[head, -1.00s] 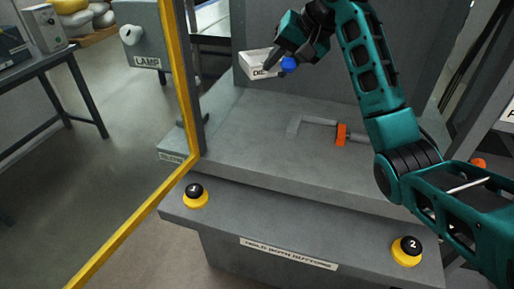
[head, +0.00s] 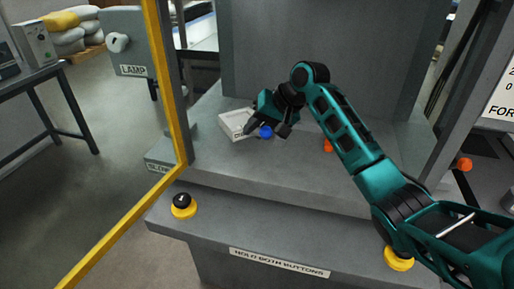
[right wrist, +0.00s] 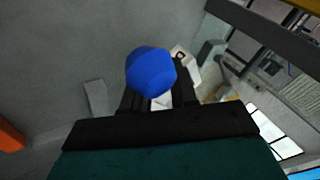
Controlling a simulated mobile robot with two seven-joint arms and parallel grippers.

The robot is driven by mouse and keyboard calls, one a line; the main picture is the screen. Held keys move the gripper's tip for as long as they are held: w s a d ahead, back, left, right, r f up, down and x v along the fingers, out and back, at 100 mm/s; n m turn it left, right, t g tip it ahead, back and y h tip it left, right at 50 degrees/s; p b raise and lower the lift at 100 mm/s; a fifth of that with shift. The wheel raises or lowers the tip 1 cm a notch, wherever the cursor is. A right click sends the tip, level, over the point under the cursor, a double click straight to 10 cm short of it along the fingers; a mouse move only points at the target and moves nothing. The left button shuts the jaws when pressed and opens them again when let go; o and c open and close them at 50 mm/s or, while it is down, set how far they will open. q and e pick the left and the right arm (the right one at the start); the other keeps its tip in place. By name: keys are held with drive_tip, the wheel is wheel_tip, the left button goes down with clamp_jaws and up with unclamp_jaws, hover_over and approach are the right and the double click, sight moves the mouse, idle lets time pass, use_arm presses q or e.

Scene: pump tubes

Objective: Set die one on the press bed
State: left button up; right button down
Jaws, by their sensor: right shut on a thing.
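Die one is a pale block (head: 234,122) with a dark-lettered label and a blue knob (head: 265,132). It is over the back left part of the grey press bed (head: 225,165); I cannot tell whether it touches the bed. My right gripper (head: 268,125) is shut on the die at its knob side and covers part of the label. In the right wrist view the blue knob (right wrist: 151,72) shows at the fingers, with a little of the pale block (right wrist: 182,60) behind. My left gripper is not in view.
An orange piece (head: 328,146) is on the bed beside my right arm. A light grey bracket (right wrist: 95,97) shows in the right wrist view. A yellow post (head: 166,90) stands at left. A yellow-and-black button (head: 183,207) is on the front ledge; another (head: 399,260) is partly behind my arm.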

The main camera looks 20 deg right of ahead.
drive_tip(key=shift+w+f+b, duration=0.1)
drive_tip(key=shift+f+b, duration=0.2)
drive_tip(key=shift+f, duration=2.3)
drive_tip(key=c, duration=0.9)
unclamp_jaws()
drive_tip(key=shift+f, duration=0.15)
drive_tip(key=p+v, duration=0.1)
drive_tip(key=v, duration=1.1)
drive_tip(key=shift+p, duration=0.3)
